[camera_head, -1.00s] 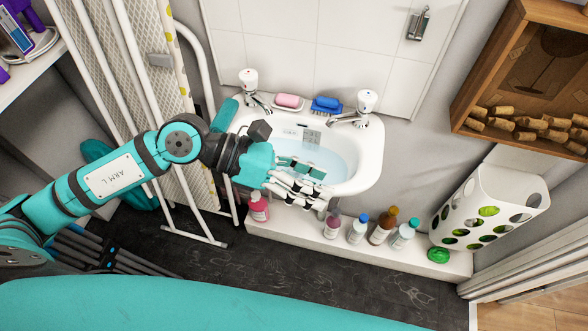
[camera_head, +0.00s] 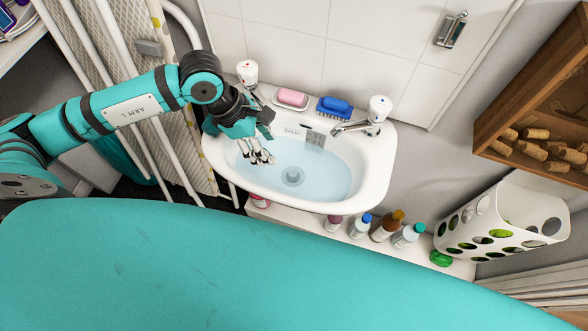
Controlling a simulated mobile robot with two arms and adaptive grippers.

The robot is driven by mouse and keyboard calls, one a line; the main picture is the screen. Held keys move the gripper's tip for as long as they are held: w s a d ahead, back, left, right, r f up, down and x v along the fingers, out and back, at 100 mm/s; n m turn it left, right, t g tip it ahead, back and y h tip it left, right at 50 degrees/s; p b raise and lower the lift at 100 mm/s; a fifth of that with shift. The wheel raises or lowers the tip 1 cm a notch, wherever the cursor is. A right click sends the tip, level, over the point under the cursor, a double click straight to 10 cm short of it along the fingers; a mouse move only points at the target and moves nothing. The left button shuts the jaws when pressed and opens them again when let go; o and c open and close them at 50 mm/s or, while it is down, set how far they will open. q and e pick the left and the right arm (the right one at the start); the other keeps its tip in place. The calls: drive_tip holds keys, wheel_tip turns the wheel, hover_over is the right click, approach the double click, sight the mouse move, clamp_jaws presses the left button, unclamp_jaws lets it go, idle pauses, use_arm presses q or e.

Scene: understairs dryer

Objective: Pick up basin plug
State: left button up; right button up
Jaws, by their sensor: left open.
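The white basin (camera_head: 378,165) holds clear bluish water. A small round grey piece, which looks like the basin plug (camera_head: 293,177), sits at the bottom of the basin under the water. I cannot tell the plug apart from the drain ring around it. My left gripper (camera_head: 262,158) is open and empty, pointing down over the left part of the basin, to the left of the plug and apart from it. I cannot tell whether its fingertips touch the water. My right gripper is not in view.
Two taps (camera_head: 247,73) (camera_head: 380,108) stand on the basin's back rim. A pink soap (camera_head: 292,97) and a blue brush (camera_head: 335,106) lie between them. Several bottles (camera_head: 385,228) stand on a ledge below the front rim. An overflow plate (camera_head: 315,139) is on the basin's back wall.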

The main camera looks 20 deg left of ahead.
use_arm(q)
hover_over(292, 171)
drive_tip(key=s+a, duration=0.1)
drive_tip(key=a, duration=0.1)
wheel_tip(292, 171, down, 8)
drive_tip(key=shift+a+r+p, duration=0.15)
drive_tip(key=shift+r+p, duration=0.05)
drive_tip(key=shift+p, duration=0.15)
drive_tip(key=p+x, duration=0.1)
drive_tip(key=x, duration=0.3)
drive_tip(key=shift+w, duration=0.2)
drive_tip(key=shift+d+f, duration=0.35)
drive_tip(key=shift+f, duration=0.2)
clamp_jaws()
